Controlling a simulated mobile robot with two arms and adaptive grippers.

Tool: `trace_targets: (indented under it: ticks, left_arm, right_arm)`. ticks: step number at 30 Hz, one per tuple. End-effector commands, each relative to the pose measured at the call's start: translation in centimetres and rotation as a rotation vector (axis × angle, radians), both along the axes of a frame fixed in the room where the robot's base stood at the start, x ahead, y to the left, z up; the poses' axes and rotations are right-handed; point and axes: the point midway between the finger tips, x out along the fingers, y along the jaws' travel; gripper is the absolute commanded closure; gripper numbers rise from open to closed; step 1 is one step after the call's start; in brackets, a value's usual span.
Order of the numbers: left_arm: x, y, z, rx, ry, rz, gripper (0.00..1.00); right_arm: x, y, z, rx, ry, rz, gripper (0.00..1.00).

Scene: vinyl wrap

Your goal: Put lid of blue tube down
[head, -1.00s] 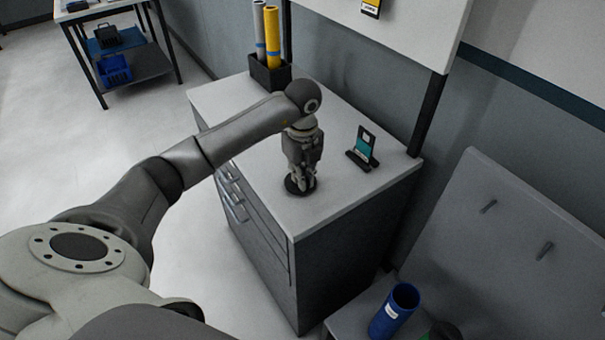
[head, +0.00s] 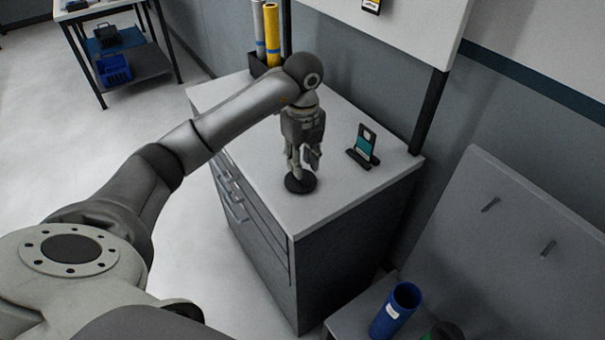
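The black round lid (head: 300,184) lies flat on the white top of the drawer cabinet, near its front edge. My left gripper (head: 304,169) points down just above the lid, with its fingers spread apart and nothing seen between them. One fingertip overlaps the lid in the picture, so I cannot tell whether it still touches. The blue tube (head: 392,312) stands open at the top and slightly tilted at the bottom right, away from the gripper. My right gripper is not in view.
A small stand with a teal card (head: 363,148) is right of the gripper on the cabinet top (head: 340,190). A dark holder with yellow and white rolls (head: 271,38) stands at the back. A grey pegboard panel (head: 510,240) leans at the right.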

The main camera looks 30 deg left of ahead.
Motion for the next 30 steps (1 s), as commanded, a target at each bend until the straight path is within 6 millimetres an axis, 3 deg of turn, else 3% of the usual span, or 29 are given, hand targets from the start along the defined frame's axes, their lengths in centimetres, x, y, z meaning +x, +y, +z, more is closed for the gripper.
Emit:
trace_targets:
  ticks: [3,6,12,30]
  left_arm:
    - [0.1,0.0,2.8,0.001,-0.007,-0.001,0.70]
    - [0.1,0.1,4.8,0.003,-0.006,0.001,0.70]
    - [0.1,0.1,6.9,0.001,-0.003,0.001,0.70]
    - [0.0,0.0,7.6,0.000,0.000,0.000,0.70]
  right_arm:
    - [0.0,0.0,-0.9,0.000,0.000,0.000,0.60]
    - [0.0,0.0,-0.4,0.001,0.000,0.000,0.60]
    - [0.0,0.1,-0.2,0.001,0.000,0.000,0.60]
    - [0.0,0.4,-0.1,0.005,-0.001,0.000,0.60]
